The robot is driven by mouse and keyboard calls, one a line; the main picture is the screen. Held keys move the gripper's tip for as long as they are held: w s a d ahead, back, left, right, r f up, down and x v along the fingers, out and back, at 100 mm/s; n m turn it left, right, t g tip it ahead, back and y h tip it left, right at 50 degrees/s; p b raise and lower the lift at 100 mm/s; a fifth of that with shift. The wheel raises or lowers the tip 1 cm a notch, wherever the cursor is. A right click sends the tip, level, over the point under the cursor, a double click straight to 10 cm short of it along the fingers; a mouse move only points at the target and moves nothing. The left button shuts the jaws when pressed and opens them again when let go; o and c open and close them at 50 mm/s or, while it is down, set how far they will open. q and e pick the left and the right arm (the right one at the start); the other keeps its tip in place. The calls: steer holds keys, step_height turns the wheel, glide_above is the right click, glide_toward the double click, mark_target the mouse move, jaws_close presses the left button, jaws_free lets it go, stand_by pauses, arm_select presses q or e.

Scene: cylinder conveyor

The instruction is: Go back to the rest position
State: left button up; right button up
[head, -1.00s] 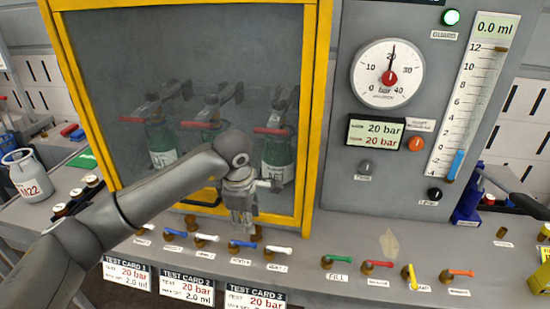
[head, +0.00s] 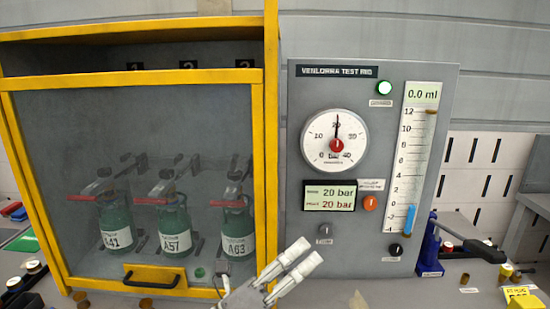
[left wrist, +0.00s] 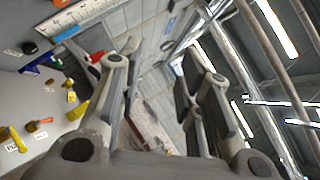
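My left gripper (head: 305,252) is at the bottom middle of the head view, in front of the test rig's lower left edge. Its two pale fingers point up and to the right. In the left wrist view its fingers (left wrist: 158,65) stand apart with nothing between them. The rest of the left arm is below the frame. My right gripper shows in neither view.
A yellow-framed cabinet (head: 271,130) with a closed clear door holds green cylinders A41, A57 and A63. The grey test rig (head: 300,90) has a dial (head: 336,146), reading about 20 bar. A blue-based lever tool (head: 430,258) stands right.

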arm_select(q)
steer(key=w+a+f+n+t+y, duration=0.2)
steer(key=a+f+n+t+y, duration=0.2)
steer(key=a+n+y, duration=0.55)
steer(key=w+a+f+n+t+y, duration=0.2)
steer(key=a+f+n+t+y, duration=0.25)
steer(key=n, duration=0.75)
steer(key=s+a+f+n+g+y, duration=0.2)
steer(key=a+f+n+g+y, duration=0.15)
steer(key=f, duration=0.25)
steer(key=s+a+f+n+g+y, duration=0.2)
steer(key=s+a+f+n+y, duration=0.1)
steer(key=a+f+n, duration=0.15)
steer(key=s+a+f+n+g, duration=0.1)
steer(key=s+f+n+g, duration=0.2)
steer(key=s+f+g, duration=0.6)
steer(key=s+a+f+n+g, duration=0.25)
steer(key=s+f, duration=0.55)
steer(key=s, duration=0.5)
step_height(320, 180, down, 26)
steer(key=s+r+g, duration=0.1)
steer(key=s, duration=0.1)
steer(key=s+a+f+g, duration=0.1)
steer(key=s+a+f, duration=0.1)
steer(key=s+f, duration=1.4)
steer(key=shift+s+f+m+h, duration=0.15)
steer(key=shift+s+m+h, duration=0.1)
steer(key=shift+m+h, duration=0.1)
